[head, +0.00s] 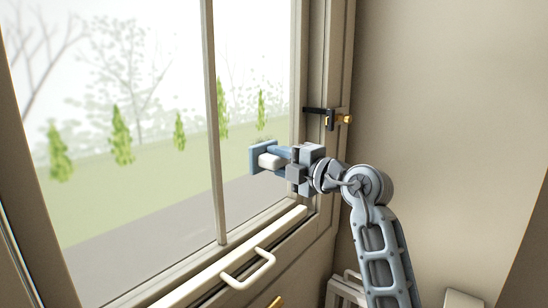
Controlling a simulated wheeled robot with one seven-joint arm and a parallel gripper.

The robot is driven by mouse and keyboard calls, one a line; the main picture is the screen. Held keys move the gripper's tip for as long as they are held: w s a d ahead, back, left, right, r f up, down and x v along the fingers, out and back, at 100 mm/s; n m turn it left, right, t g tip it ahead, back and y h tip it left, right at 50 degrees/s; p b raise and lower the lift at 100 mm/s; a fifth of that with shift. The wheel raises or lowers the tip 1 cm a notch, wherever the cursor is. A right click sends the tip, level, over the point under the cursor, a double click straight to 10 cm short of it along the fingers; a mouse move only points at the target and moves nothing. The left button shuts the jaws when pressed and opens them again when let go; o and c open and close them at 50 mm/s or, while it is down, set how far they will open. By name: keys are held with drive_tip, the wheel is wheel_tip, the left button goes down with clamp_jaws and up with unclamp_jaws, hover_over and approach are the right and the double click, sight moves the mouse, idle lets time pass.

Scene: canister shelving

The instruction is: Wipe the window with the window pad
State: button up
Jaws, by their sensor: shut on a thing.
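The window (140,190) fills the left and middle of the head view, with a vertical bar dividing its glass. My gripper (283,160) is in front of the right pane, near the right side of the window frame. It is shut on the window pad, whose blue-grey plate (256,156) faces the glass. A white block (269,161) shows at the gripper's tip, in front of the plate. I cannot tell whether the pad touches the glass.
A black latch with a brass knob (344,119) is on the frame above and right of my gripper. A cream rail with a handle (250,270) runs along the window's lower edge. A bare wall (450,100) stands at right. A pale slatted object (345,289) is low beside my arm.

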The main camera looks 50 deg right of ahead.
sight(271, 166)
drive_tip(key=shift+w+d+r+p, duration=0.1)
drive_tip(key=shift+d+p, duration=0.7)
drive_tip(key=shift+d, duration=2.75)
drive_tip(key=shift+a, duration=5.3)
drive_tip(key=shift+s+d, duration=0.15)
drive_tip(key=shift+s, duration=2.95)
drive_tip(key=shift+s, duration=0.15)
drive_tip(key=s, duration=0.2)
drive_tip(key=shift+s, duration=0.35)
